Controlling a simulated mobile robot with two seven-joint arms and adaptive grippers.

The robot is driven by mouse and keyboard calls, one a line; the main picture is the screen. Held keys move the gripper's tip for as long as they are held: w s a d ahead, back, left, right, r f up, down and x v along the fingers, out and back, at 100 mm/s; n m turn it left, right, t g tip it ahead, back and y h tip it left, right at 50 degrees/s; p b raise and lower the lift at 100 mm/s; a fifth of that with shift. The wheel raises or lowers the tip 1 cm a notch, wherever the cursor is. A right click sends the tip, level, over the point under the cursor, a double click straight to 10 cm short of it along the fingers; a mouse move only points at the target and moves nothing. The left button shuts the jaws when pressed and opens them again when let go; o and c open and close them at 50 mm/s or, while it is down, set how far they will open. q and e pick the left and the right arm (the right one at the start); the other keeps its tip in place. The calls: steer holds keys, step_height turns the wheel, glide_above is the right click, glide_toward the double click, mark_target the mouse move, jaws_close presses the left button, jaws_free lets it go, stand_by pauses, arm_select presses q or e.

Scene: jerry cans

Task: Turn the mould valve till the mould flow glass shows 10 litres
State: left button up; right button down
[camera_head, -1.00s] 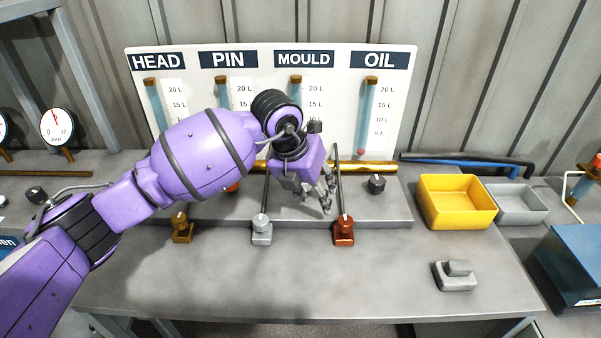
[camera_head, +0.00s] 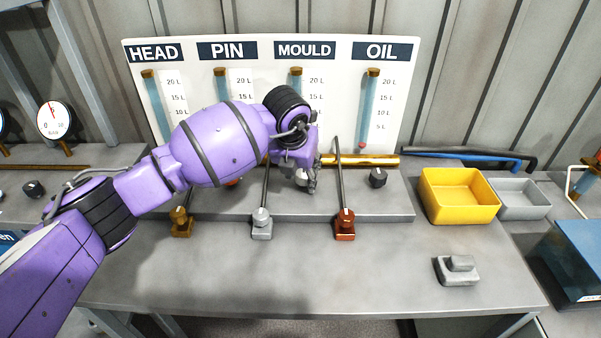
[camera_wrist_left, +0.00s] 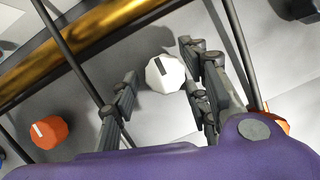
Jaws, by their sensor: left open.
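The mould flow glass (camera_head: 296,84) stands under the MOULD label on the white board; its lower part is hidden behind my arm, and I cannot read a level. The mould valve is a white faceted knob (camera_wrist_left: 165,73) with a dark pointer mark, seen in the left wrist view. My left gripper (camera_head: 308,188) is open over it in the head view. In the left wrist view the fingers (camera_wrist_left: 160,98) stand on either side of the knob, the right ones close to it, the left one apart. My right gripper is not in view.
An orange knob (camera_wrist_left: 49,132) lies left and a black knob (camera_head: 378,177) right of the mould valve. Thin upright pipes and a brass pipe (camera_head: 360,160) run close by.

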arm_select(q)
steer(key=c, duration=1)
